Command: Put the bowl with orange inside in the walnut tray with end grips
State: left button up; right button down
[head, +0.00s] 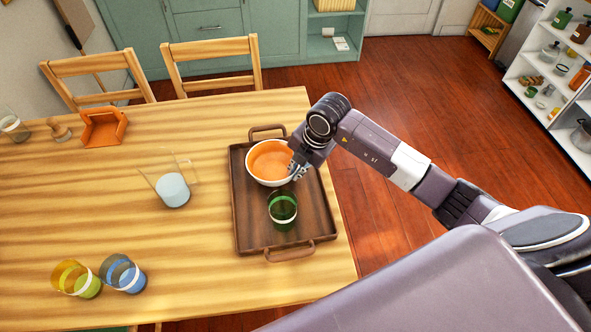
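The white bowl with an orange inside (268,163) is upright within the outline of the walnut tray, at its far end. The walnut tray with end grips (246,217) lies on the table, with one grip at its far end and one at its near end. My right gripper (297,172) is at the bowl's right rim, its fingers pointing down. The fingers are small and partly merge with the rim, so I cannot tell if they are closed on it. Whether the bowl rests fully on the tray floor is hidden. My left gripper is out of view.
A green glass (282,211) stands in the tray, just nearer than the bowl. A clear pitcher (172,188) stands left of the tray. Yellow (75,279) and blue (122,273) glasses stand front left. An orange holder (103,127) is far left. Two chairs line the far edge.

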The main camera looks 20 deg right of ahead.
jog(key=shift+f, duration=0.1)
jog(key=c, duration=2.2)
grip_release()
jog(key=shift+o, duration=0.2)
jog(key=shift+r, duration=0.2)
jog(key=b+v, duration=0.1)
jog(key=v, duration=1.1)
jog(key=shift+s+f, duration=0.15)
